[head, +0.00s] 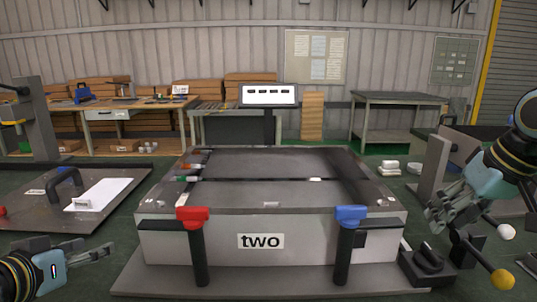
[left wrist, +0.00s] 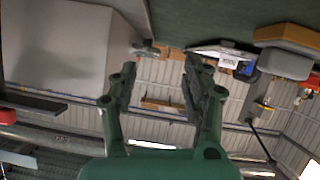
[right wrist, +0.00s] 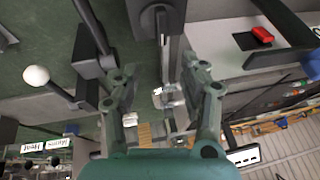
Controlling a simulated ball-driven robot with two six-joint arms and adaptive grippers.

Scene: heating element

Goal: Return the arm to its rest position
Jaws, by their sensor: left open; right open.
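My left gripper (head: 90,257) is at the lower left of the head view, left of the grey machine (head: 300,245) labelled "two". Its fingers are apart and empty in the left wrist view (left wrist: 160,75). My right gripper (head: 447,213) is at the right of the head view, beside the machine's right side, above a dark lever base (head: 428,262). Its fingers are apart in the right wrist view (right wrist: 160,75), with a lever shaft (right wrist: 165,50) visible between and beyond them; I cannot tell how close it is. Neither gripper holds anything.
The machine has a red-topped post (head: 193,214) and a blue-topped post (head: 351,213) at its front. A white-knobbed lever (head: 506,232) and a yellow-knobbed lever (head: 501,279) stand near my right arm. A low panel (head: 120,190) lies at left. Workbenches (head: 130,106) line the back wall.

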